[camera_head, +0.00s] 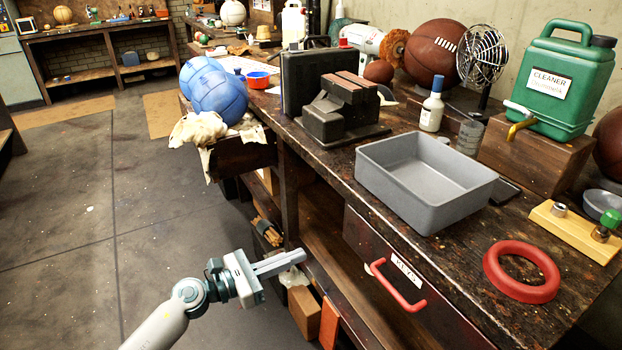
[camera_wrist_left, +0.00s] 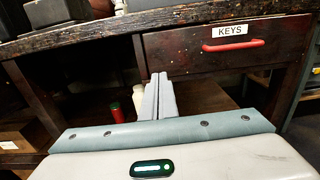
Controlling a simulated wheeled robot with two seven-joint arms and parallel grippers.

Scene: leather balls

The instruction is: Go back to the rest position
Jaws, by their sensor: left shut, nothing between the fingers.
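My left gripper (camera_head: 303,256) is shut and empty. In the head view it is held out in front of the workbench, lower than the bench top and left of the drawer (camera_head: 357,262). In the left wrist view its two fingers (camera_wrist_left: 160,78) are together and point toward the open space under the bench. The drawer (camera_wrist_left: 270,58) with the KEYS label and red handle (camera_wrist_left: 233,45) is closed, above and to the right of the fingers. My right gripper is in neither view.
Bottles and boxes stand on the lower shelf (camera_head: 304,310). The floor (camera_head: 90,200) to the left is clear.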

